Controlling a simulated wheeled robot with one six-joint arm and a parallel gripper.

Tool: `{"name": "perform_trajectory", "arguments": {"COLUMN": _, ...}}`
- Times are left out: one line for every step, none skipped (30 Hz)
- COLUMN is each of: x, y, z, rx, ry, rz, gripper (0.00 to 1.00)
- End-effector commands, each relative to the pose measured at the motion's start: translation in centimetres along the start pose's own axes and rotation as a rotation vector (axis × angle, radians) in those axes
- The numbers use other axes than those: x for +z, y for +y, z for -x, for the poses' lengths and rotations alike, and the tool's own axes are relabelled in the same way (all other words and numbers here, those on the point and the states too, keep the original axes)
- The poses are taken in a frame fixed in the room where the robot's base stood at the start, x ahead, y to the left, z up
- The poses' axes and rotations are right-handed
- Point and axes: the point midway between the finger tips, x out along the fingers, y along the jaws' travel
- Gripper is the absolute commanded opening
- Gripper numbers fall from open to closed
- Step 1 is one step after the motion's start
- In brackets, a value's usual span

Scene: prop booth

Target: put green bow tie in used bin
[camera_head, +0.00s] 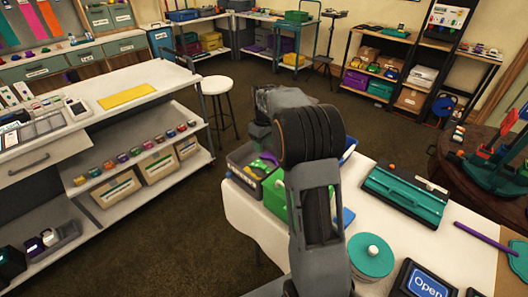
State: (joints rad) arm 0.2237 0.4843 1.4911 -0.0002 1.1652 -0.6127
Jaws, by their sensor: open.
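My arm rises through the middle of the view and bends over the white table (400,250). The end of my gripper (258,136) shows only partly behind the arm, above a grey bin at the table's left end; it looks empty, and its fingertips are not clear. The grey bin (238,172) has a label too small to read and holds small items, among them bright green (262,166) and purple ones. I cannot tell whether a green one is the bow tie. A green bin (275,192) stands in front, partly hidden by my arm. I cannot tell which is the used bin.
The table also bears a teal tray (402,196), a round teal-and-white container (371,256), an "Open" sign (428,284) and a purple rod (488,238). A round wooden table (455,180) stands right.

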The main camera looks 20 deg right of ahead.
Motion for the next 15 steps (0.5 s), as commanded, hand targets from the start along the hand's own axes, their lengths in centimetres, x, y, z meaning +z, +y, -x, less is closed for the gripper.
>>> {"name": "perform_trajectory", "arguments": {"x": 0.0, "y": 0.0, "z": 0.5, "rx": 0.001, "ry": 0.001, "rz": 0.000, "gripper": 0.55}}
{"name": "perform_trajectory", "arguments": {"x": 0.0, "y": -0.1, "z": 0.8, "rx": 0.001, "ry": 0.001, "rz": -0.001, "gripper": 0.55}}
{"name": "perform_trajectory", "arguments": {"x": 0.1, "y": -0.2, "z": 1.1, "rx": 0.002, "ry": 0.003, "rz": -0.003, "gripper": 0.55}}
{"name": "perform_trajectory", "arguments": {"x": 0.2, "y": -0.5, "z": 1.4, "rx": 0.004, "ry": 0.006, "rz": -0.006, "gripper": 0.55}}
{"name": "perform_trajectory", "arguments": {"x": 0.4, "y": -0.9, "z": 1.9, "rx": 0.006, "ry": 0.010, "rz": -0.012, "gripper": 0.55}}
{"name": "perform_trajectory", "arguments": {"x": 0.8, "y": -1.5, "z": 2.4, "rx": 0.010, "ry": 0.016, "rz": -0.021, "gripper": 0.55}}
{"name": "perform_trajectory", "arguments": {"x": 1.1, "y": -2.1, "z": 2.9, "rx": 0.014, "ry": 0.023, "rz": -0.030, "gripper": 0.55}}
{"name": "perform_trajectory", "arguments": {"x": 1.6, "y": -2.8, "z": 3.4, "rx": 0.018, "ry": 0.031, "rz": -0.041, "gripper": 0.55}}
{"name": "perform_trajectory", "arguments": {"x": 2.3, "y": -3.9, "z": 4.1, "rx": 0.025, "ry": 0.044, "rz": -0.060, "gripper": 0.55}}
{"name": "perform_trajectory", "arguments": {"x": 2.9, "y": -4.9, "z": 4.6, "rx": 0.029, "ry": 0.054, "rz": -0.074, "gripper": 0.55}}
{"name": "perform_trajectory", "arguments": {"x": 3.6, "y": -5.8, "z": 5.1, "rx": 0.034, "ry": 0.066, "rz": -0.090, "gripper": 0.55}}
{"name": "perform_trajectory", "arguments": {"x": 4.7, "y": -7.2, "z": 5.6, "rx": 0.040, "ry": 0.081, "rz": -0.114, "gripper": 0.55}}
{"name": "perform_trajectory", "arguments": {"x": 5.5, "y": -8.2, "z": 6.0, "rx": 0.044, "ry": 0.094, "rz": -0.131, "gripper": 0.55}}
{"name": "perform_trajectory", "arguments": {"x": 6.3, "y": -9.1, "z": 6.2, "rx": 0.047, "ry": 0.106, "rz": -0.149, "gripper": 0.55}}
{"name": "perform_trajectory", "arguments": {"x": 7.4, "y": -10.4, "z": 6.5, "rx": 0.051, "ry": 0.123, "rz": -0.173, "gripper": 0.55}}
